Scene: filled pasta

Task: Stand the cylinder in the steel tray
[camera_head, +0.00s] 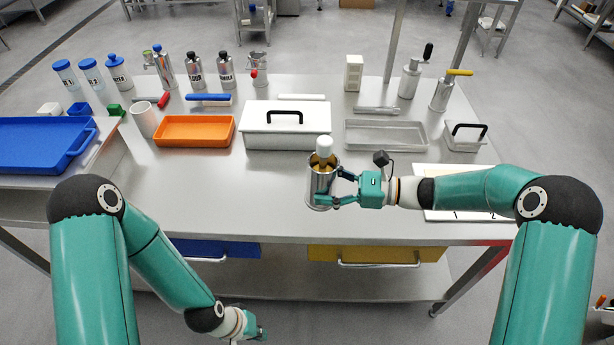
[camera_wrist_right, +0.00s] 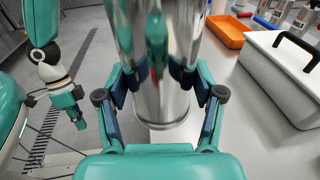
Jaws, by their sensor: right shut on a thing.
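A shiny steel cylinder (camera_head: 321,188) is upright near the front of the steel table, with a white-capped piece (camera_head: 324,147) and a yellowish part showing at its top. My right gripper (camera_head: 338,190) is shut around its side from the right. In the right wrist view, the gripper's fingers press both sides of the cylinder (camera_wrist_right: 160,90); I cannot tell if its base touches the table. The steel tray (camera_head: 385,146) lies behind and right of the cylinder and looks empty. My left gripper (camera_head: 258,331) hangs low in front of the table, its opening unclear.
A white lidded box (camera_head: 262,140) stands just behind and left of the cylinder. A small lidded container (camera_head: 464,143) stands right of the tray. A metal bar (camera_head: 376,110) lies behind the tray. An orange tray (camera_head: 195,143) and blue tray (camera_head: 30,165) are left.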

